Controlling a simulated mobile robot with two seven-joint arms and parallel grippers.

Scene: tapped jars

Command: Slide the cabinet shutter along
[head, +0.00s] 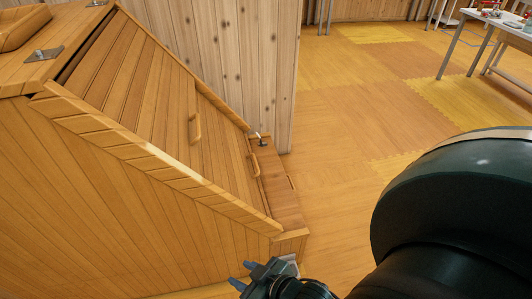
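The wooden cabinet (130,215) fills the left side of the head view, with a sloping slatted front. The shutter (145,85) looks like the planked panel on that slope; its exact edges are hard to tell. A wooden handle (195,128) sits on the slope, and a second handle (254,164) sits lower, near the slope's end. My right gripper (243,275) is at the bottom, in front of the cabinet's lower corner and apart from both handles. Its two blue fingertips are spread with nothing between them. My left gripper is not in view.
A low wooden ledge (277,195) with a small tap (259,137) adjoins the cabinet's lower end. A planked wall (225,60) stands behind. The floor (340,130) to the right is clear. A white table (500,25) stands far right. My dark arm covers the lower right.

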